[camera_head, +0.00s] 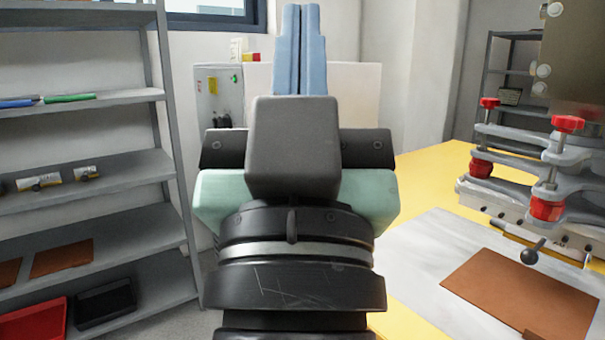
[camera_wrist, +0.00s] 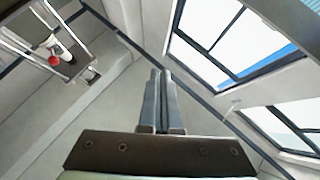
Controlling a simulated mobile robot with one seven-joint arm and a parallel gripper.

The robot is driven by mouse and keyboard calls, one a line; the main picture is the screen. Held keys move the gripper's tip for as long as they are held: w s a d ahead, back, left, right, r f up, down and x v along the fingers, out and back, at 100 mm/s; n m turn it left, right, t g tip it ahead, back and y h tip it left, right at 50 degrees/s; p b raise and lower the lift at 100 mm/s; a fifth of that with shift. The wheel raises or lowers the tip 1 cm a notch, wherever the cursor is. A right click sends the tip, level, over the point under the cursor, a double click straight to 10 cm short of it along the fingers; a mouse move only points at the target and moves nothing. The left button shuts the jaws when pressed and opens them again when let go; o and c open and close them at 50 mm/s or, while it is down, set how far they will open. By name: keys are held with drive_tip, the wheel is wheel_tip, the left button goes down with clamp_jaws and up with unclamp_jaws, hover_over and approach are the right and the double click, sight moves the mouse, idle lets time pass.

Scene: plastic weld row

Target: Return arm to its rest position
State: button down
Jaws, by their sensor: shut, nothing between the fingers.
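My gripper (camera_head: 300,50) stands upright in the middle of the head view, with its blue-grey fingers pointing up. The two fingers lie side by side against each other, shut and empty. The wrist view also shows the closed fingers of my gripper (camera_wrist: 161,100), pointing toward the upper wall and windows. The dark wrist and arm below fill the centre of the head view and hide part of the wall behind. My gripper touches nothing.
A grey shelf unit (camera_head: 80,183) stands on the left, with tools, brown sheets and a red bin (camera_head: 35,322). On the right a yellow table (camera_head: 435,175) carries a machine with red knobs (camera_head: 568,124) and a brown sheet (camera_head: 520,297). Windows (camera_wrist: 225,40) show in the wrist view.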

wheel_tip(320, 180, up, 40)
drive_tip(key=s+p, duration=0.2)
drive_tip(key=p, duration=3.5)
drive_tip(key=shift+t, duration=0.4)
drive_tip(key=shift+f, duration=0.1)
